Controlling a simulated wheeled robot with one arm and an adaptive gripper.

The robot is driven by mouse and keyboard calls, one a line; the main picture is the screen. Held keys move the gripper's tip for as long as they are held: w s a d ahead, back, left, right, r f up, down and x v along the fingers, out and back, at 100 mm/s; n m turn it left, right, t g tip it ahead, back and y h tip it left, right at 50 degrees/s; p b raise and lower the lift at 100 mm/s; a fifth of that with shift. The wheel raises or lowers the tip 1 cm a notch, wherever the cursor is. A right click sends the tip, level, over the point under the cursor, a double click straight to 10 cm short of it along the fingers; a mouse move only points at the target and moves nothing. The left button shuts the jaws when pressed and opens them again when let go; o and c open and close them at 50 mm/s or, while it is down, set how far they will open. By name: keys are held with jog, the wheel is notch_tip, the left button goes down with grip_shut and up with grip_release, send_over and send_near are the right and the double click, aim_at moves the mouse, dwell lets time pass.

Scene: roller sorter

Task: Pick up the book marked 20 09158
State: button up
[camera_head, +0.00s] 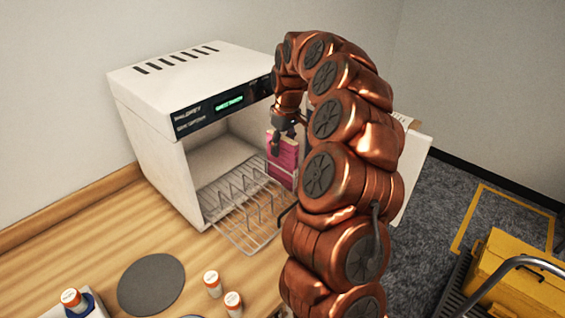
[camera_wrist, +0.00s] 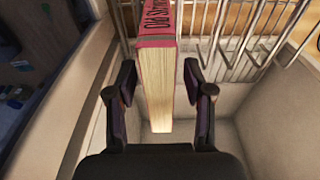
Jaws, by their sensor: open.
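A pink-red book (camera_head: 283,160) stands upright in the wire rack (camera_head: 243,228) at the right side of the white cabinet's opening. In the wrist view the book (camera_wrist: 156,85) shows its pale page edges and part of a red cover with dark lettering, "Old Stories" or similar. No number can be read on it. My gripper (camera_head: 279,146) is at the book's top in the head view. In the wrist view my gripper (camera_wrist: 162,92) is open, with one dark finger on each side of the book and a gap on both sides.
The white cabinet (camera_head: 150,80) with a small green display stands on the wooden table. A grey round mat (camera_head: 151,284) and small white bottles with orange caps (camera_head: 213,284) are in front. A yellow case (camera_head: 515,275) is at the right. My copper arm hides the cabinet's right side.

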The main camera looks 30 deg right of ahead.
dwell(0.3)
grip_shut()
dwell(0.3)
